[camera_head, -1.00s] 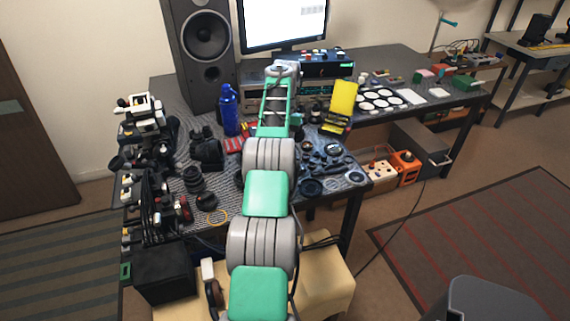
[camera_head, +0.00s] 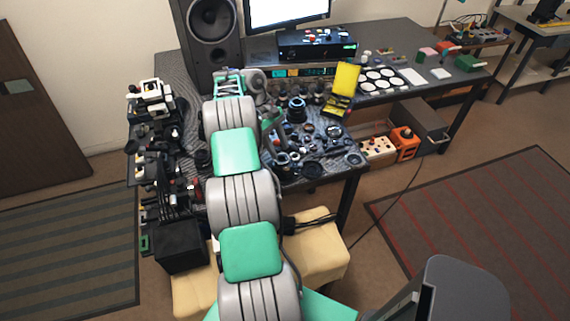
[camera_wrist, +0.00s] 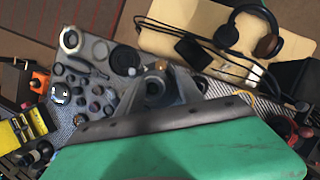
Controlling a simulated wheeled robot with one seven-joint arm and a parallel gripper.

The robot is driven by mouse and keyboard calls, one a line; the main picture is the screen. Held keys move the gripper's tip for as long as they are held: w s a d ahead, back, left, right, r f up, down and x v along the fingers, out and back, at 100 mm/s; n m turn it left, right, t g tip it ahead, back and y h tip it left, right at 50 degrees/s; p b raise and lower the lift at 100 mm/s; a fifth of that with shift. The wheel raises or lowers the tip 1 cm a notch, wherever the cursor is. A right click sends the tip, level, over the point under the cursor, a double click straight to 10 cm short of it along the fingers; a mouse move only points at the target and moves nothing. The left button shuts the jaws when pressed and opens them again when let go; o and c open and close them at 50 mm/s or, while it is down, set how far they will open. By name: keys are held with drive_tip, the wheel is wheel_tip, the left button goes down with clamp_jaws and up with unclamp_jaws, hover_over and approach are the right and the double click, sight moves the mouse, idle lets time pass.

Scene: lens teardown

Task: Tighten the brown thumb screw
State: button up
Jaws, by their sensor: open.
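I cannot make out the brown thumb screw in either view; it is hidden or too small. Lens parts lie on the dark, textured work table, among them a black lens barrel (camera_head: 297,110) standing right of my arm and a ring (camera_head: 354,159) near the front right corner. In the wrist view, round parts (camera_wrist: 96,106) lie to the left of my gripper (camera_wrist: 155,88). My gripper is open, above the table, with a dark round part seen blurred between or behind its fingers.
A yellow case (camera_head: 346,80) stands open behind the lens parts. A speaker (camera_head: 211,40) and a monitor stand at the back. Black gear crowds the table's left side. Headphones (camera_wrist: 250,32) lie on a beige stool in front. Cables hang near the table's front edge.

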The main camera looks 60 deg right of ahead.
sight(287, 168)
drive_tip(key=shift+n, duration=0.4)
drive_tip(key=b+x, duration=0.3)
drive_tip(key=x, duration=0.4)
drive_tip(key=shift+f, duration=0.45)
clamp_jaws()
